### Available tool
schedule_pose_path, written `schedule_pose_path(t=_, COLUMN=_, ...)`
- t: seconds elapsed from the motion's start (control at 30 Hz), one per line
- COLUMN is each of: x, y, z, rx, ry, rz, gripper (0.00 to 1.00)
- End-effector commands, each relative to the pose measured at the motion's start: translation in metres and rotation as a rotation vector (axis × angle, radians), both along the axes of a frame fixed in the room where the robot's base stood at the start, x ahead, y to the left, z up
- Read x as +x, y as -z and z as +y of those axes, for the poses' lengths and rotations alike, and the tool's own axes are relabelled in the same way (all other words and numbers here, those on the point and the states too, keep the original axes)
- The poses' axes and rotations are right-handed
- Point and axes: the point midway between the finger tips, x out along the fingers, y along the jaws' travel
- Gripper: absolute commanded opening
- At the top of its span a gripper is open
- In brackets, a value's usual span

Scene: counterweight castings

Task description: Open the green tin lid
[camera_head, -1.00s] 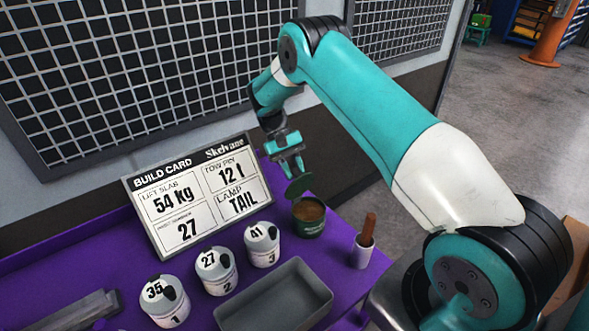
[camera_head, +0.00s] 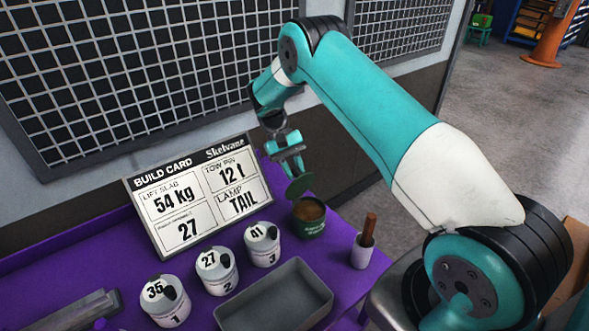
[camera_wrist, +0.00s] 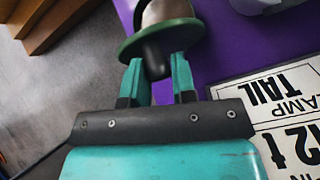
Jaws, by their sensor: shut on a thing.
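The green tin (camera_head: 309,222) stands on the purple bench with its top open and brown contents showing. Its green lid (camera_head: 299,187) is off the tin, held tilted just above and behind its rim. My gripper (camera_head: 290,165) is shut on the lid's dark knob. In the wrist view the lid (camera_wrist: 184,34) shows at the top, its knob between the fingertips of my gripper (camera_wrist: 158,68). The tin (camera_wrist: 168,10) shows partly beyond the lid.
White numbered canisters (camera_head: 217,271) stand left of the tin, with an empty grey tray (camera_head: 321,280) in front. A white cup (camera_head: 361,252) with a brown handle is to the right. The build card (camera_head: 198,197) leans behind on the left.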

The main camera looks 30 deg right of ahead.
Motion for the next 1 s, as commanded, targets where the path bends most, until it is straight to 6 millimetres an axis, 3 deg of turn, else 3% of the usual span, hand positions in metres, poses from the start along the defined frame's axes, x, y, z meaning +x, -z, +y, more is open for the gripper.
schedule_pose_path(t=0.03, x=-0.001, y=0.007, z=0.004, rx=0.003, ry=-0.013, rz=0.003, gripper=0.00)
schedule_pose_path(t=0.47, x=-0.001, y=0.008, z=0.004, rx=0.002, ry=-0.013, rz=0.004, gripper=0.00)
schedule_pose_path(t=0.5, x=-0.001, y=0.008, z=0.004, rx=0.002, ry=-0.013, rz=0.004, gripper=0.30)
schedule_pose_path(t=0.6, x=-0.001, y=0.007, z=0.003, rx=0.002, ry=-0.011, rz=0.004, gripper=0.48)
schedule_pose_path(t=1.0, x=0.001, y=-0.007, z=0.000, rx=0.001, ry=-0.003, rz=0.001, gripper=0.48)
